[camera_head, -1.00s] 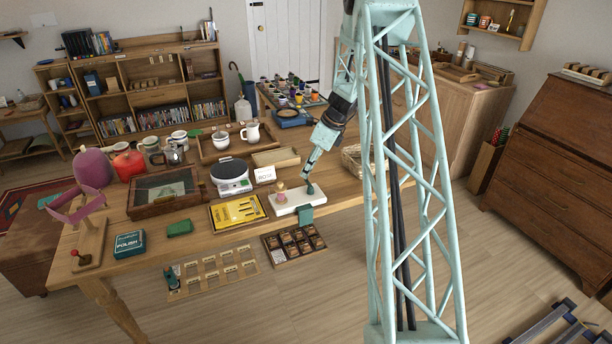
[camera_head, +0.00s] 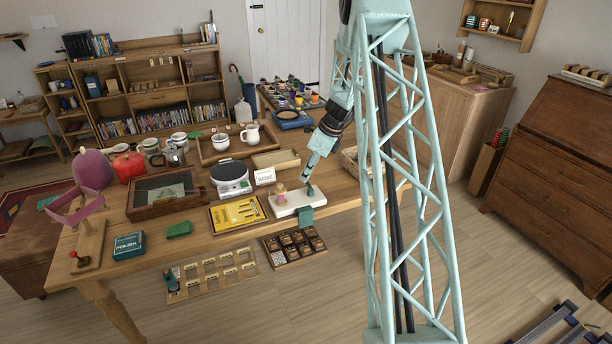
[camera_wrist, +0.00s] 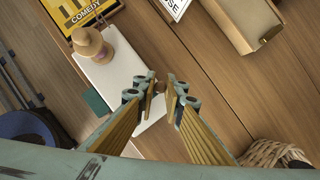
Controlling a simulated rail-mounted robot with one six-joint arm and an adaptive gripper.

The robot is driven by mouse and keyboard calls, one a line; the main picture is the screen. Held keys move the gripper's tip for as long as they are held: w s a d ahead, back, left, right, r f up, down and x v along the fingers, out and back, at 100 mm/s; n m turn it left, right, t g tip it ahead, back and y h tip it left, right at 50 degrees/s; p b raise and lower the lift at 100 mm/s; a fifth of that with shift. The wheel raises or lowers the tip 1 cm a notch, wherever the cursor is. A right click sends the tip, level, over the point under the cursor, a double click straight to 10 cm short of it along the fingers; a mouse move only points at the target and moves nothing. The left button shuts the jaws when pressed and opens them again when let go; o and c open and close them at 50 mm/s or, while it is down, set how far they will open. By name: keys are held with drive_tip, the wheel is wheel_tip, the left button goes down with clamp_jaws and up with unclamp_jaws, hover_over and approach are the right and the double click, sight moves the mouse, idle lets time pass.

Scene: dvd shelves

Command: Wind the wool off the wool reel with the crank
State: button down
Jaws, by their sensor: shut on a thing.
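The wool reel (camera_head: 88,212), with pink bands on a wooden stand, is at the left end of the table. A white board (camera_head: 288,207) lies near the front edge and carries a tan, pinkish spool (camera_head: 280,189). The spool also shows in the wrist view (camera_wrist: 90,44), beside my gripper. My gripper (camera_head: 311,190) is at the right end of the board, its fingertips closed around a small brown knob (camera_wrist: 160,87), apparently the crank's handle. The rest of the crank is mostly hidden by the fingers.
A green clamp (camera_head: 306,216) sits at the board's front edge. A wicker basket (camera_wrist: 275,154) is close by in the wrist view.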

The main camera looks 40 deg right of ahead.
drive_tip(key=shift+a+n+p, duration=0.15)
drive_tip(key=shift+n+p, duration=0.15)
drive_tip(key=shift+n, duration=0.1)
